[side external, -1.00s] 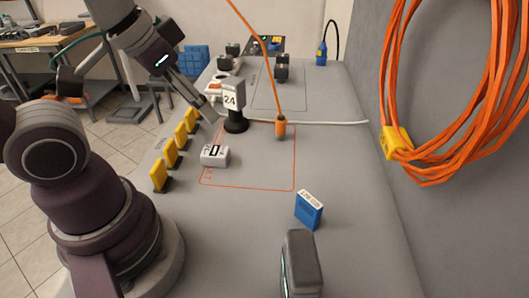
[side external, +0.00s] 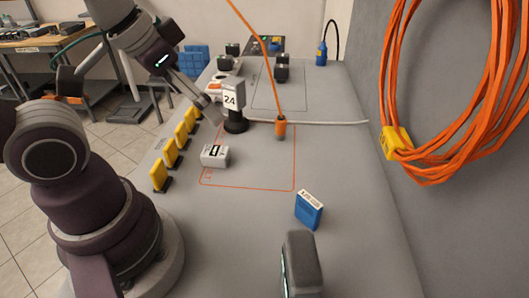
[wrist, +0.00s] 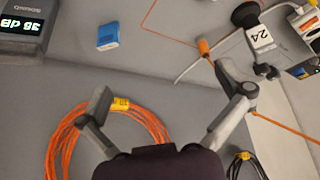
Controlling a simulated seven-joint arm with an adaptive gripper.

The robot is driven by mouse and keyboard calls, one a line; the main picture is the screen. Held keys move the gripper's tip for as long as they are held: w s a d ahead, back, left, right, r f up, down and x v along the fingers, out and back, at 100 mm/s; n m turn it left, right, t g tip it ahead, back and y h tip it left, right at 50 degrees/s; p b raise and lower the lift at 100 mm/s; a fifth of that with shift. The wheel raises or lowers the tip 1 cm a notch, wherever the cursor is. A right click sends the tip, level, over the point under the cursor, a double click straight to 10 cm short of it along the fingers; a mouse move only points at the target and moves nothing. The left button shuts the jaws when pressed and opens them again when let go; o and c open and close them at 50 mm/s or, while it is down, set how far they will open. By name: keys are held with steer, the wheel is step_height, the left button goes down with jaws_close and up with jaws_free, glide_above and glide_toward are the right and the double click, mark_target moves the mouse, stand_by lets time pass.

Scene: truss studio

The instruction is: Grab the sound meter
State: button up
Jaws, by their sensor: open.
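The sound meter (side external: 301,266) is a dark grey box standing at the near edge of the table in the side external view, its lit display turned to the left. In the wrist view the sound meter (wrist: 32,28) is at the top left corner, its display reading 35 dB upside down, and the frame cuts it off. My gripper (side external: 207,104) is above the far left of the table, beside the number 24 stand and far from the meter. In the wrist view my gripper (wrist: 163,95) has its fingers spread wide with nothing between them.
A blue box (side external: 309,210) stands between the orange outline and the meter. A white box (side external: 215,156) and yellow tags (side external: 172,153) are at left. The number 24 stand (side external: 235,110) and a hanging orange cable (side external: 280,128) are close to my gripper. A cable coil (side external: 398,143) hangs on the right wall.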

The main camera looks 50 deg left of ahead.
steer(key=w+d+f+m+g+h, duration=0.15)
steer(key=d+m, duration=0.25)
steer(key=d, duration=0.6)
steer(key=m+h, duration=0.1)
steer(key=m, duration=0.2)
glide_above(292, 250)
steer(key=s+a, duration=0.2)
steer(key=shift+g+x, duration=0.25)
steer(key=shift+x, duration=0.55)
steer(key=x, duration=0.4)
steer(key=shift+s+d+f, duration=0.1)
steer(key=shift+s+d, duration=0.05)
steer(key=shift+d, duration=0.05)
steer(key=x, duration=0.6)
steer(key=shift+d, duration=0.35)
steer(key=c, duration=1)
